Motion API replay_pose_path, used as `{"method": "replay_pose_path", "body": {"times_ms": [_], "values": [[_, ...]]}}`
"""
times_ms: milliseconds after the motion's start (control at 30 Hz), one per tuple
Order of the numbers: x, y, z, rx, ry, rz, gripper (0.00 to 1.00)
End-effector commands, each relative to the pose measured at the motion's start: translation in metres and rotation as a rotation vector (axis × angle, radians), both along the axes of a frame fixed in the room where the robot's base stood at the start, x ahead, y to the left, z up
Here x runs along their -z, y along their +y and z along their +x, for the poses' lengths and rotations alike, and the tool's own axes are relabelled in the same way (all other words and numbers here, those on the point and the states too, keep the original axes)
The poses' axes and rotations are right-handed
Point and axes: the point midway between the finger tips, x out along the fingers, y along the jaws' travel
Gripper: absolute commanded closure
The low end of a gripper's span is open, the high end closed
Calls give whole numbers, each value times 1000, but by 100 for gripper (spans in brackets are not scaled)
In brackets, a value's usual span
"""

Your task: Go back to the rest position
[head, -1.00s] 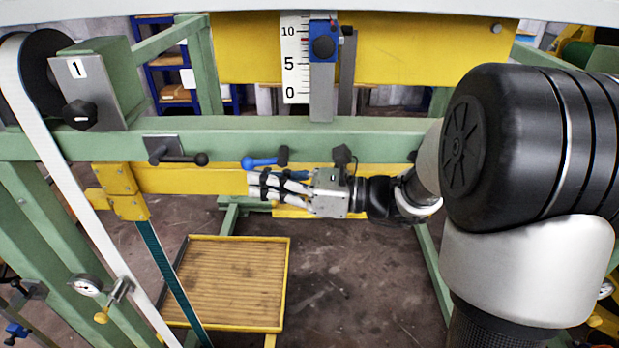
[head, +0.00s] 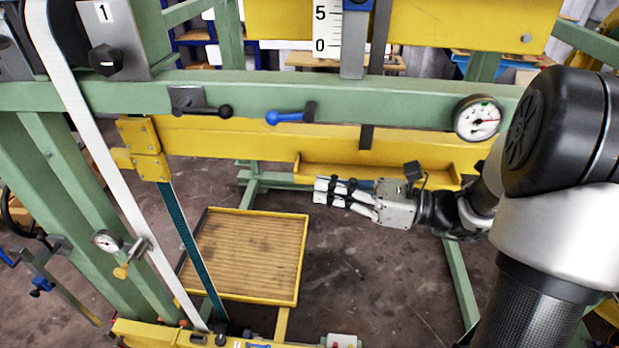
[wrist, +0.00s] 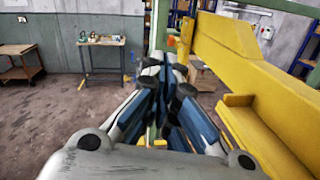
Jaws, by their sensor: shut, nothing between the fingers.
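My gripper (head: 322,191) is in the middle of the head view, pointing left, with its fingers together and nothing between them. It hangs in front of and below the yellow beam (head: 225,137), over the floor to the right of the wooden tray. In the wrist view my gripper (wrist: 168,75) shows its fingers drawn together, with the yellow beam (wrist: 235,55) close on the right. My arm reaches in from the right side of the head view.
A green crossbeam (head: 370,100) carries a blue-handled lever (head: 287,117), a black-handled lever (head: 207,109) and a round gauge (head: 477,118). A yellow-rimmed wooden tray (head: 303,255) lies below left. A white belt (head: 90,170) runs down the left. A workbench (wrist: 103,60) stands far off.

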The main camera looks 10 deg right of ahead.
Motion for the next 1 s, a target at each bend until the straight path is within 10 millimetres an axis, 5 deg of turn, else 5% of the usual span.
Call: {"method": "replay_pose_path", "body": {"times_ms": [700, 867, 1000], "values": [[10, -2, -9, -21, -9, -24, 100], [42, 40, -46, -186, -88, -233, 100], [99, 77, -108, -441, -253, -566, 100]]}}
